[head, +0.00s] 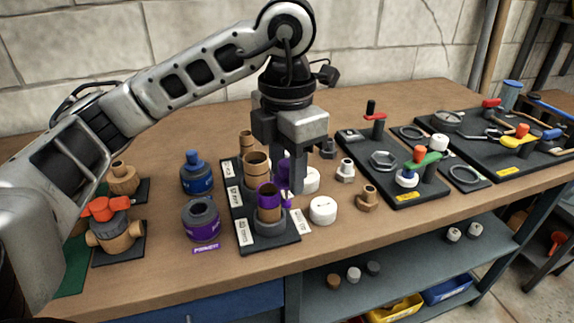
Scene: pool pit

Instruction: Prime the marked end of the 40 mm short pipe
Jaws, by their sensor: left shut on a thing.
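My left gripper (292,178) is shut on a purple primer cap (283,172), mostly hidden by the fingers. A small purple tip (287,201) shows below it, just right of the front pipe; I cannot tell whether it touches the pipe. The front short pipe (269,206) stands upright in a black rack (262,246) and has a purple band around its upper end. Its label is too small to read surely. My right gripper is not in view.
More tan pipes (257,165) stand behind in the rack. A blue-capped can (196,174) is at its left, white caps (323,210) and tan fittings (367,198) at its right. An orange-handled valve (106,209) stands far left.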

